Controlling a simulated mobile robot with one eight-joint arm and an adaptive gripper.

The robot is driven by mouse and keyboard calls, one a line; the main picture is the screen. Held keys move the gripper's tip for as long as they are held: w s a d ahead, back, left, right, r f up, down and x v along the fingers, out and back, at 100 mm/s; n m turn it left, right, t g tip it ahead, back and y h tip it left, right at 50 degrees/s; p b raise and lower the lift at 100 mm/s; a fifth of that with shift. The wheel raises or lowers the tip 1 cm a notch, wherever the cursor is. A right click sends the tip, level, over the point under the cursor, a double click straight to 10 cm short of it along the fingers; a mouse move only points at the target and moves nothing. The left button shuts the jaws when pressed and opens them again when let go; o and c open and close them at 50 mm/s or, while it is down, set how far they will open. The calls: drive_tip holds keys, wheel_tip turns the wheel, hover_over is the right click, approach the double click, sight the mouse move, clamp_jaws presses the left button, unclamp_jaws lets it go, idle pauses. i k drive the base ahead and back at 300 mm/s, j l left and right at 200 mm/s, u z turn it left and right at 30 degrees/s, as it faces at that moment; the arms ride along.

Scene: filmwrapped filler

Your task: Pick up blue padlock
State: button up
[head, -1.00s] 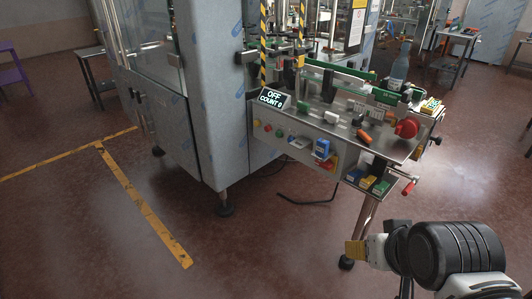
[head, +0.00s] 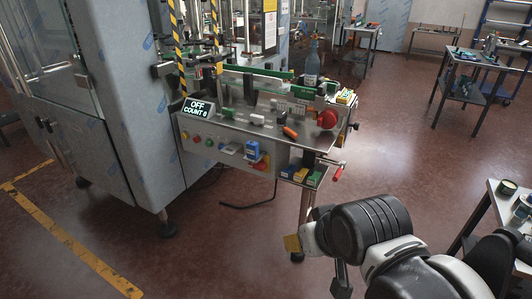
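A small blue item (head: 252,149) with a pale face, which looks like the blue padlock, is at the front control panel of the machine. Red and yellow pieces (head: 260,162) show just under it. Another blue block (head: 288,172) sits lower right beside a yellow and a green one; they are too small to identify surely.
A red-handled crank (head: 337,174) juts out at right. A side table (head: 478,215) stands at lower right. Open floor lies around the machine.

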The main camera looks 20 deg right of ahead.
sight(252, 147)
drive_tip(key=z, duration=4.7)
drive_tip(key=u, duration=4.7)
drive_tip(key=i+j+z, duration=0.4)
drive_tip(key=i, duration=0.25)
drive_tip(key=i+j+z, duration=0.4)
drive_tip(key=i, duration=0.2)
